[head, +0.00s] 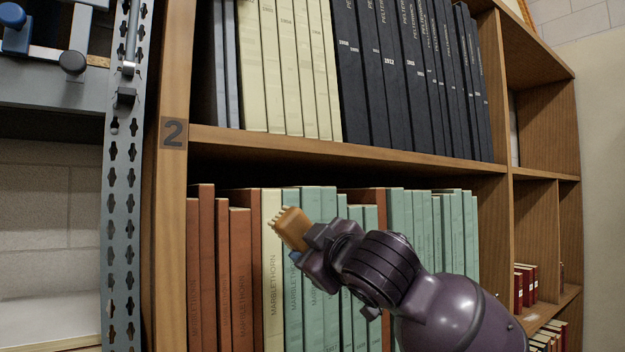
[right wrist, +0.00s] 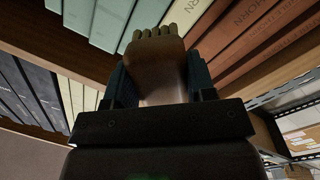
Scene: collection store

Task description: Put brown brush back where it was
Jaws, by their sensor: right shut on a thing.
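The brown brush (head: 292,228) is held by my right gripper (head: 307,243) in the head view, in front of the lower row of books. Its pale bristle tufts point up and to the left. In the right wrist view the brush (right wrist: 158,65) sits between the two fingers of my right gripper (right wrist: 157,85), which are shut on it. Part of the brush is hidden by the gripper. My left gripper is not in view.
A wooden bookcase (head: 340,150) holds cream and dark books above and brown, cream and green books (head: 240,265) below. A grey perforated metal post (head: 122,200) stands at the left. Emptier compartments (head: 545,130) are at the right.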

